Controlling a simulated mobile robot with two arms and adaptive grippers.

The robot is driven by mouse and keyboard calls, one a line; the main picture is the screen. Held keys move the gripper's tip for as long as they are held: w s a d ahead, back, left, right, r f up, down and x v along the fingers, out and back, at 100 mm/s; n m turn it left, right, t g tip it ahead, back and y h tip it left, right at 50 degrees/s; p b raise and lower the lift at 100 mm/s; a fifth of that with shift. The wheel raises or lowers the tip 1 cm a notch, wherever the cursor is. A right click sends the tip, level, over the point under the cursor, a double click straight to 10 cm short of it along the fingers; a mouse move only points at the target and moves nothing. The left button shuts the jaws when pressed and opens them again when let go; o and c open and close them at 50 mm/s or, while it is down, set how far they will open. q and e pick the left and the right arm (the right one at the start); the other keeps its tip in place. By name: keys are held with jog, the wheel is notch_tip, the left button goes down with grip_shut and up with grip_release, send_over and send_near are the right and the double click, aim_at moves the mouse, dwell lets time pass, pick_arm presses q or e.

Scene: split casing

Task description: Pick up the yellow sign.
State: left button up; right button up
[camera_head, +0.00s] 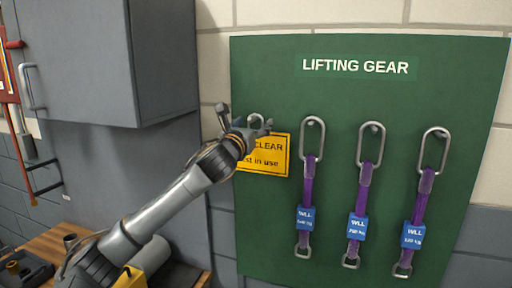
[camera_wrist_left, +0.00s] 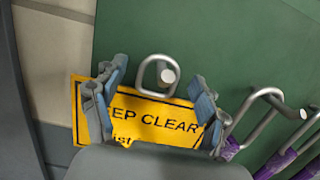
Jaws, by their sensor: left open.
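The yellow sign (camera_head: 270,160) with black lettering hangs at the left side of the green board, below a metal ring on a peg. My left gripper (camera_head: 246,122) is in front of its upper left part and hides some of its text. In the left wrist view the sign (camera_wrist_left: 150,117) reads "EP CLEAR" in part, and its metal ring (camera_wrist_left: 153,77) loops around a pale peg (camera_wrist_left: 168,76). The left gripper (camera_wrist_left: 155,95) is open there, one finger on each side of the ring. I cannot tell whether the fingers touch the sign. My right gripper is not in view.
The green "LIFTING GEAR" board (camera_head: 350,95) carries several metal links with purple slings (camera_head: 364,180) and blue tags, right of the sign. A grey cabinet (camera_head: 90,60) juts out at the upper left. A wooden bench (camera_head: 48,240) stands at the lower left.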

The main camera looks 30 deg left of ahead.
pick_arm(q)
jog(key=shift+s, duration=0.15)
jog(key=c, duration=0.4)
grip_shut()
jog(key=shift+r, duration=0.1)
